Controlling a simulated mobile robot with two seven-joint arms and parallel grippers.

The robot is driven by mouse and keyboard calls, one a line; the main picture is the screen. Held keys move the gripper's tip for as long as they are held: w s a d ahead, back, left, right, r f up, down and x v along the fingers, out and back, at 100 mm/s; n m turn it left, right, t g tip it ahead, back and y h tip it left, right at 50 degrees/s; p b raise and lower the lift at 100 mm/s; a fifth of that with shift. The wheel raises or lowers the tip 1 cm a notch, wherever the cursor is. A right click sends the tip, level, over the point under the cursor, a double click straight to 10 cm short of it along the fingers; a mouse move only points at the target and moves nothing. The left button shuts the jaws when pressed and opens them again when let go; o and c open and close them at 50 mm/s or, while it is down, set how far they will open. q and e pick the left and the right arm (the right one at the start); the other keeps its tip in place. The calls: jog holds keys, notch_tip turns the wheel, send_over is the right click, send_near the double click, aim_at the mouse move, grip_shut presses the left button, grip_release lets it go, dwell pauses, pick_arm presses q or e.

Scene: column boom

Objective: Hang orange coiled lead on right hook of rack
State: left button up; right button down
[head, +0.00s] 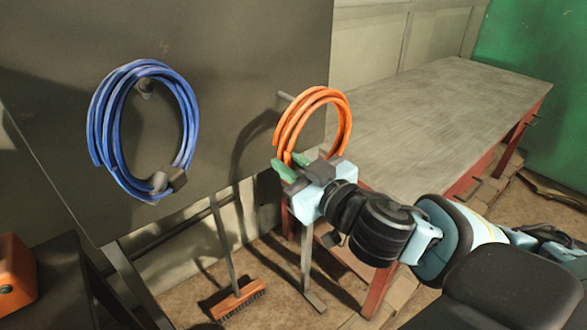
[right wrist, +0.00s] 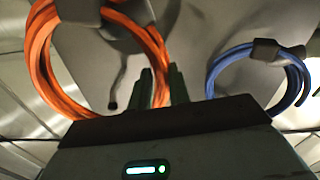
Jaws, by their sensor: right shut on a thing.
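The orange coiled lead (head: 345,125) is upright, in front of the right edge of the dark rack panel (head: 235,60). My right gripper (head: 290,168) is shut on its lower part; its green fingertips (right wrist: 162,88) show on either side of the orange strand in the right wrist view, where the lead (right wrist: 45,75) also shows. The right hook (head: 286,96) is a short grey peg at the coil's upper left. I cannot tell whether the coil is around the peg or in front of it. My left gripper is out of view.
A blue coil (head: 101,115) hangs on the panel's left hook. A grey-topped workbench (head: 430,105) stands behind at right. A broom (head: 238,300) stands below the panel. An orange case (head: 15,270) sits at far left.

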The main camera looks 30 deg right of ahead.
jog(key=shift+w+a, duration=0.1)
jog(key=shift+w, duration=0.75)
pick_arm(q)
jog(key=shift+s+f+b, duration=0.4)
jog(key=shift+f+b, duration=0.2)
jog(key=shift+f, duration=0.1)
pick_arm(e)
jog(key=w, duration=0.1)
jog(key=w+f, duration=0.1)
jog(key=w, duration=0.1)
jog(key=w+a, duration=0.1)
jog(key=w, duration=0.1)
jog(key=shift+w+f, duration=0.25)
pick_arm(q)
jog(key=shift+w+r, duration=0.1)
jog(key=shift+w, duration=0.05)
pick_arm(e)
jog(key=shift+d, duration=0.1)
jog(key=c, duration=1.3)
grip_release()
jog(key=shift+f, duration=0.1)
jog(key=shift+o, duration=0.3)
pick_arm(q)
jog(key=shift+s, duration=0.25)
pick_arm(e)
jog(key=shift+f, duration=0.15)
